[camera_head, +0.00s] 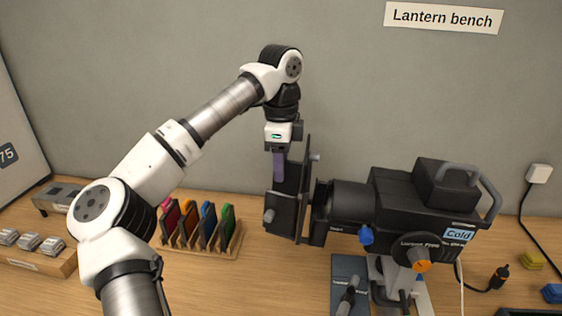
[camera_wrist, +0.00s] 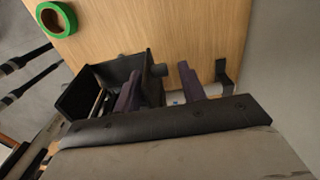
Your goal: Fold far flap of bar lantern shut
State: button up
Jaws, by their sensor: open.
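The black bar lantern (camera_head: 365,200) stands on the bench at the right, its front facing left. Black flaps stick out from its front frame: the near flap (camera_head: 283,217) with a grey knob, and the far flap (camera_head: 303,163) behind it, partly covered. My gripper (camera_head: 279,177) points down at the flaps' upper left side. In the wrist view my gripper (camera_wrist: 160,70) shows two purple fingers spread apart.
A rack of coloured cards (camera_head: 200,225) stands on the bench to the left. A dark plate with a small handle (camera_head: 348,285) lies below the lantern. A cable and plug (camera_head: 498,277) lie at the right. A green tape roll (camera_wrist: 57,20) shows in the wrist view beside bare wood.

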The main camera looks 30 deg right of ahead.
jog(key=shift+f, duration=0.3)
jog(key=c, duration=0.8)
jog(key=shift+c, duration=0.2)
jog(key=shift+w+d+f+m+y, duration=0.15)
jog(key=shift+d+m, duration=0.7)
jog(key=shift+m, duration=1.4)
jog(key=shift+s+d+r+m+y, duration=0.2)
jog(key=shift+d+m, duration=0.6)
jog(key=shift+m, duration=1.4)
jog(key=shift+w+d+f+m+y, duration=0.2)
jog(key=shift+d+m, duration=0.65)
jog(key=shift+m, duration=1.4)
